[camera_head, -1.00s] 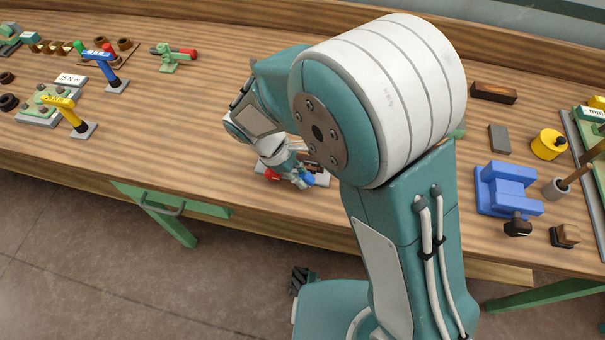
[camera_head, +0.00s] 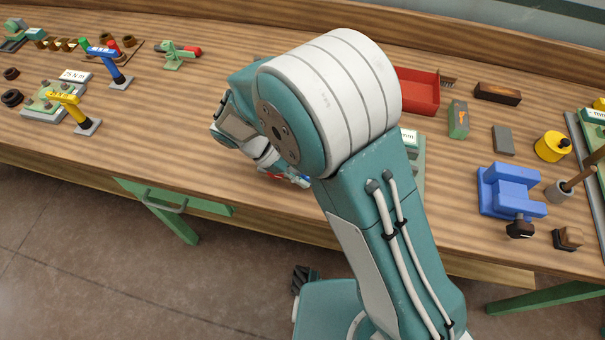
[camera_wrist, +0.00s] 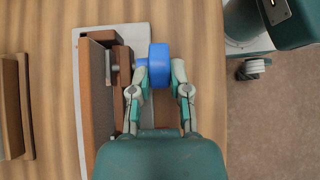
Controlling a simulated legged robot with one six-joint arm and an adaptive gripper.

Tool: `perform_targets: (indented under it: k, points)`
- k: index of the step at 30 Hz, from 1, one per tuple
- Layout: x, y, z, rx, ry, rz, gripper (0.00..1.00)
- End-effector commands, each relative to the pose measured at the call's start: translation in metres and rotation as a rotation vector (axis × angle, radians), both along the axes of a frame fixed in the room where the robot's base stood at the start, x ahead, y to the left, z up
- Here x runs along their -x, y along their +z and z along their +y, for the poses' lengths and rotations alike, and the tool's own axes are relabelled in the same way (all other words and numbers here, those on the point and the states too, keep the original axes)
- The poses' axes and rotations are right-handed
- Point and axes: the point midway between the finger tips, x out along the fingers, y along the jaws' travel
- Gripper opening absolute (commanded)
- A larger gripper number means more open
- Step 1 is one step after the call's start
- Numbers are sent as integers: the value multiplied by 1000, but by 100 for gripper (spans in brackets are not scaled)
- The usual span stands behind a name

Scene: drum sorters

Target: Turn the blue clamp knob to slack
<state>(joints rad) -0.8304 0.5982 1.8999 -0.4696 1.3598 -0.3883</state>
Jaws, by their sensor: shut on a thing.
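The blue clamp knob (camera_wrist: 160,58) is a round wheel seen edge-on near the middle of the wrist view. A short shaft joins it to the clamp's brown wooden jaws (camera_wrist: 98,90), which stand on a pale grey base plate (camera_wrist: 84,150) at left. My gripper (camera_wrist: 159,72) has one finger on each side of the knob and is shut on it. The lower part of the knob lies between the fingers. In the head view my arm hides most of the clamp and gripper. Whether the knob has turned cannot be told.
A brown wooden piece (camera_wrist: 12,105) lies left of the clamp. The bench's front edge is close on the right in the wrist view. In the head view, a red tray (camera_head: 418,92), a green box (camera_head: 458,120) and a blue vise (camera_head: 508,190) stand to the right.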

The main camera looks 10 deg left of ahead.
Motion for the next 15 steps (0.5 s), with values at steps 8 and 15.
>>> perform_targets:
  k: [8,15]
  points:
    - [-3,0,1,-8,4,-8,58]
    - [-2,2,1,-8,3,-5,58]
